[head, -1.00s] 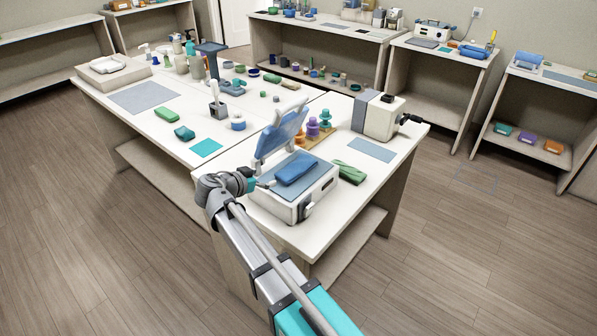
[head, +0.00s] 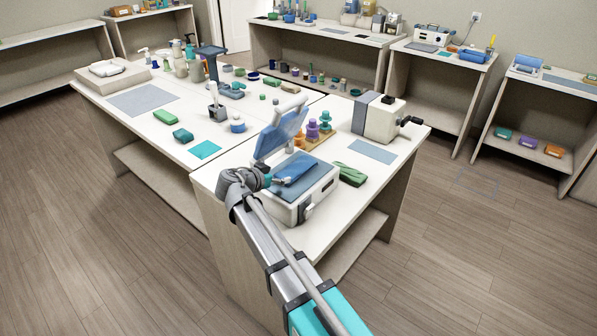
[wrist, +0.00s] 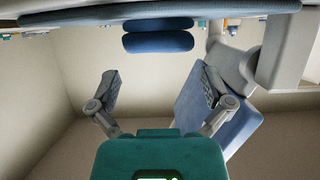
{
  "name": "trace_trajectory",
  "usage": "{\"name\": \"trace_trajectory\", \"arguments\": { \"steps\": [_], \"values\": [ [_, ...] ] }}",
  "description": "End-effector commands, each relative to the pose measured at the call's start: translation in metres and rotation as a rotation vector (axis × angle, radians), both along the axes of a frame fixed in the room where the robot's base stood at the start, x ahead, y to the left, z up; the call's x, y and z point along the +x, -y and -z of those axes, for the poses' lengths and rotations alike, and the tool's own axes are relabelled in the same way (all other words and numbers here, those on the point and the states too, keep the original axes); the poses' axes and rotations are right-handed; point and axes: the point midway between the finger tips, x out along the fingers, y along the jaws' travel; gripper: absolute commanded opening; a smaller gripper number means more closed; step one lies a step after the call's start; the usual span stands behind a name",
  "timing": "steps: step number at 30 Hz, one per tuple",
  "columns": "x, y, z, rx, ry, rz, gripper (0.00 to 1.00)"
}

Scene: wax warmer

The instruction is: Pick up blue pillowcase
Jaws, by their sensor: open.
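A blue folded cloth, which looks like the pillowcase (head: 298,168), lies on the blue-grey pad of a white press (head: 318,189) with its blue lid (head: 280,130) raised. In the wrist view the blue cloth (wrist: 158,43) shows as a rounded bundle beyond the fingertips. My gripper (wrist: 160,85) is open with nothing between its fingers. The bundle is centred between them, and a gap shows. In the head view my wrist hides most of the gripper, which is close to the left end of the cloth.
The raised lid (wrist: 218,112) stands close to the right finger in the wrist view. A green folded cloth (head: 349,174) lies right of the press. Purple and teal spools (head: 313,130) stand behind it, near a white machine (head: 380,118). The table's front edge is below my arm.

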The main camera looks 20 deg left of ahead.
Motion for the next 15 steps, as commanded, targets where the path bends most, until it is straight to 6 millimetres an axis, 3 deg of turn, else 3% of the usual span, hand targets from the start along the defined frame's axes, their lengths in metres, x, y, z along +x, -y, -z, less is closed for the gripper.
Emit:
{"name": "trace_trajectory", "arguments": {
  "steps": [15],
  "values": [
    [0.039,0.019,0.022,0.001,0.000,0.000,1.00]
  ]
}}
